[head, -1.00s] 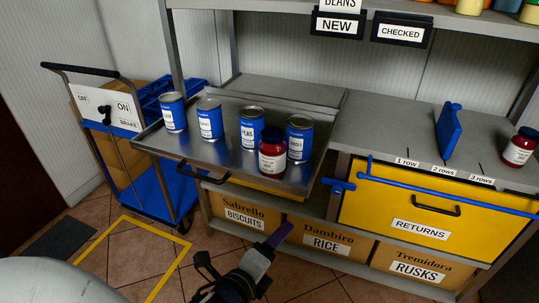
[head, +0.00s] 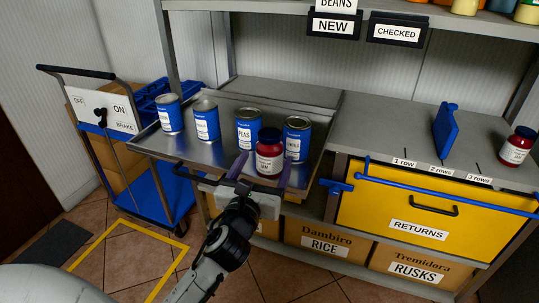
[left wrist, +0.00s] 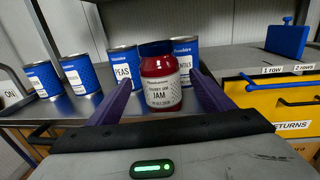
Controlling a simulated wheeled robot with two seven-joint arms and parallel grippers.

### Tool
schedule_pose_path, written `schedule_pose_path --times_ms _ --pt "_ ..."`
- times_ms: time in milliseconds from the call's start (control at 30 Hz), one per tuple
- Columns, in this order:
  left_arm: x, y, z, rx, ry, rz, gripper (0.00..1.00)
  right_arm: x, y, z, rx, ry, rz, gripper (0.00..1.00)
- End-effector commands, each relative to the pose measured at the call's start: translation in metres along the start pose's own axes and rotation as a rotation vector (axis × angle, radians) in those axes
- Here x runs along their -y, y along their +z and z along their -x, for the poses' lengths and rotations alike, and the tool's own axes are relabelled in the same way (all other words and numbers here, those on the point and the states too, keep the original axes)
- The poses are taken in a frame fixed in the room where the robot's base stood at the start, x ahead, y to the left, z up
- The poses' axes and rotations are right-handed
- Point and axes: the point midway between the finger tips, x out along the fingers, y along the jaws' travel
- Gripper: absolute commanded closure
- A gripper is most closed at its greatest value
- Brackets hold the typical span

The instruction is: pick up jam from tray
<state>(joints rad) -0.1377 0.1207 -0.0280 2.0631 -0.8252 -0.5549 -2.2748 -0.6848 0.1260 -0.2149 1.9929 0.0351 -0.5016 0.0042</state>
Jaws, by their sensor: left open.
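The jam jar (head: 269,154), red with a blue lid and a white label, stands upright at the front edge area of the metal tray (head: 160,146). In the left wrist view the jar (left wrist: 160,80) sits between the two purple fingers. My left gripper (head: 260,172) is open, its fingers on either side of the jar, with visible space at the sides. Whether either finger touches the jar I cannot tell. My right gripper is not in view.
Several blue cans stand on the tray behind and left of the jar, including a peas can (head: 248,128) and one close behind it (head: 297,137). Another red jar (head: 517,147) stands on the right counter, near a blue divider (head: 446,130). A yellow returns drawer (head: 420,205) is below.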

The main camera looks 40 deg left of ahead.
Motion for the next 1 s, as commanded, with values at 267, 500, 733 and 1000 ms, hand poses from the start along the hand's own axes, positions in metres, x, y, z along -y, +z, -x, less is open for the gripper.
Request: schedule_pose_path --times_ms 267,500,733,1000 --pt "0.001 -0.002 -0.040 0.001 0.000 0.002 0.25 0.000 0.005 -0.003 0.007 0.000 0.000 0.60" --pt "0.000 -0.002 -0.045 -0.001 -0.001 0.002 0.25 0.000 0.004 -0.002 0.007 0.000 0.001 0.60" --pt "0.000 -0.002 -0.044 -0.001 -0.001 0.002 0.54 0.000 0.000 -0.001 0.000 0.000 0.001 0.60" --pt "0.001 0.001 -0.045 0.005 -0.002 0.002 0.87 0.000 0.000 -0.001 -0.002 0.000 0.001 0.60"
